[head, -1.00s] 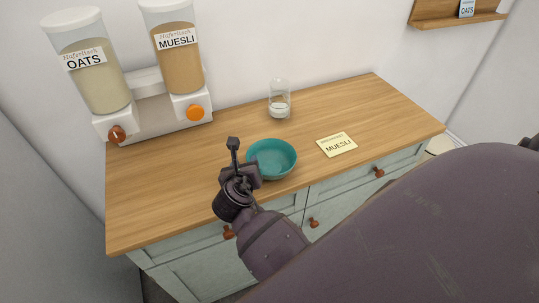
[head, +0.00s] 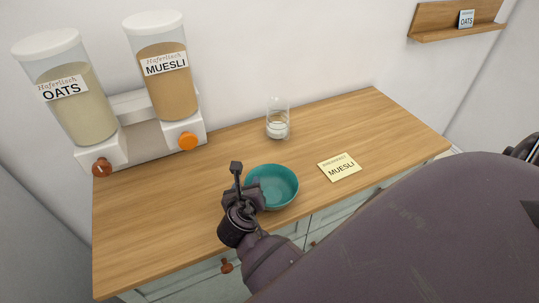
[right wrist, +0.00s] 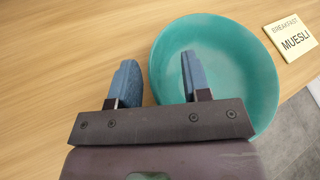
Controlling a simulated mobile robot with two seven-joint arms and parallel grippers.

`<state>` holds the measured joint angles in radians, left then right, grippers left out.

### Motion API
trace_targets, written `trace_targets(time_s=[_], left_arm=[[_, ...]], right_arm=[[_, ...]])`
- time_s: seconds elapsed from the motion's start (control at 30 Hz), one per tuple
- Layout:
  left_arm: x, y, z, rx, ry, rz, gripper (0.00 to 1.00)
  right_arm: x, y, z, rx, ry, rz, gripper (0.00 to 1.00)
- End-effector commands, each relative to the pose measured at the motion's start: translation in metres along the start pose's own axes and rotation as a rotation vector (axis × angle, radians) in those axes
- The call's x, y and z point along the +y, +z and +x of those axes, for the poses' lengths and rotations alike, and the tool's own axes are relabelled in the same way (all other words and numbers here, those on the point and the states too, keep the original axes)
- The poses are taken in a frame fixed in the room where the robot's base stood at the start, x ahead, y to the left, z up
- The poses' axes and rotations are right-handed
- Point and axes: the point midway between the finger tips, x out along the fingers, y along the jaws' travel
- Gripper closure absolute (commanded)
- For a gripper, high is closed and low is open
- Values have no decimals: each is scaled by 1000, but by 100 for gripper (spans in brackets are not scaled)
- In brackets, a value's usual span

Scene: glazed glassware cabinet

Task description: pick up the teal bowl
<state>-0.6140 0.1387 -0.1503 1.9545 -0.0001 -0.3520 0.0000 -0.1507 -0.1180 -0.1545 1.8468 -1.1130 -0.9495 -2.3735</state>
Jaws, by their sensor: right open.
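The teal bowl (head: 281,190) stands upright and looks empty on the wooden counter, near its front edge. It also shows in the right wrist view (right wrist: 240,70). My right gripper (head: 247,180) is at the bowl's left side, open. In the right wrist view my right gripper (right wrist: 159,75) has one finger outside the bowl's left rim and the other over its inside, with the rim between them. I cannot tell whether either finger touches the bowl. My left gripper is not in view.
A yellow MUESLI note (head: 339,167) lies right of the bowl. A glass with white contents (head: 277,128) stands behind it. OATS (head: 78,110) and MUESLI (head: 165,85) dispensers stand at back left. A wall shelf (head: 455,33) holds an OATS card (head: 466,18). The counter's right rear (head: 370,115) is clear.

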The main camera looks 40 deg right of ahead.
Motion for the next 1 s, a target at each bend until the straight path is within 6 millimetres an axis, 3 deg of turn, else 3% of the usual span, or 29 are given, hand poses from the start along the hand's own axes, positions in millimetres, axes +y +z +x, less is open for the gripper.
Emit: trace_targets(time_s=[0.2,0.5,1.0], left_arm=[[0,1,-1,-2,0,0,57],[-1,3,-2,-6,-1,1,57],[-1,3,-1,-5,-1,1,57]], right_arm=[[0,0,0,0,0,0,58],[0,-1,0,1,0,0,100],[-1,2,-1,1,-2,0,100]])
